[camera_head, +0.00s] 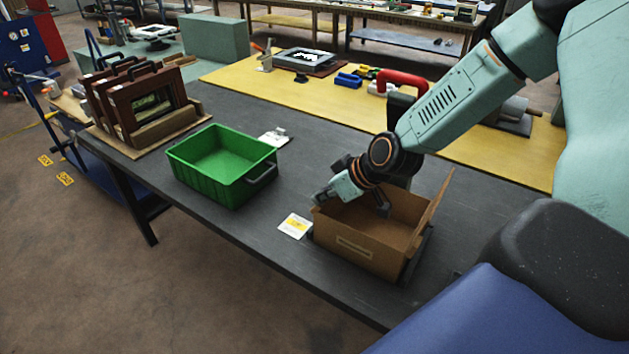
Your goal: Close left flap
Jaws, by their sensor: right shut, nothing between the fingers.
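An open brown cardboard box (354,250) sits near the front edge of the dark table, with a label on its front side. Its right flap (436,198) stands up, tilted outward. The left flap cannot be made out clearly; my wrist covers the box's left and back edges. My right gripper (383,208) comes in from the upper right and is low over the box opening. It is shut with nothing held. Whether it touches the cardboard cannot be told. My left gripper is not in view.
A green crate (222,166) stands left of the box, with a white and yellow card (295,226) between them. A rack of brown frames (146,101) stands at the table's left end. A yellow mat (480,143) with tools lies behind.

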